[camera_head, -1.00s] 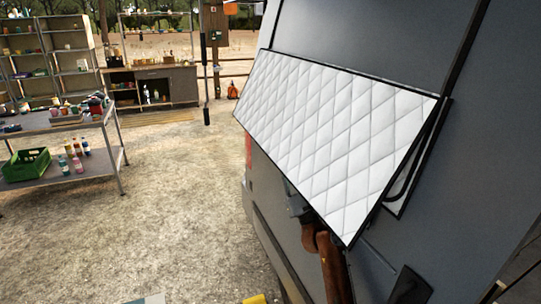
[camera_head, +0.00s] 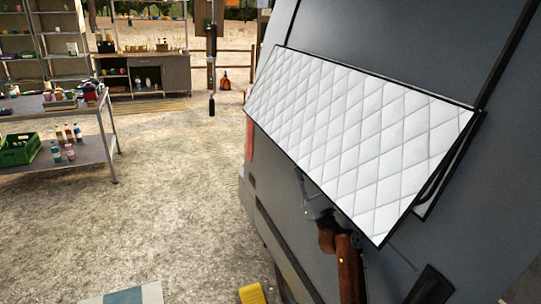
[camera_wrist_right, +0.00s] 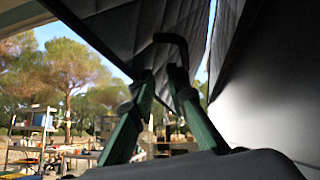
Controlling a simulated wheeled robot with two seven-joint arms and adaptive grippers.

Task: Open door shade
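The door shade (camera_head: 360,135) is a white quilted panel with a black edge on the grey van door (camera_head: 440,50). It is tilted out from the door, its lower edge standing off; a gap shows at its right side. My right arm reaches up beneath it, and my right gripper (camera_head: 312,203) is partly hidden under its lower edge. In the right wrist view the two green fingers (camera_wrist_right: 162,75) are apart with nothing visible between them. The shade's dark underside (camera_wrist_right: 120,25) and a black bent bar (camera_wrist_right: 172,39) are just beyond the tips; contact is unclear. My left gripper is out of view.
A metal table (camera_head: 85,165) with bottles and a green crate (camera_head: 20,149) stands at the left. Shelves (camera_head: 60,45) and a cabinet (camera_head: 160,75) are behind it. The gravel between table and van is open. A yellow object (camera_head: 252,294) lies at the bottom edge.

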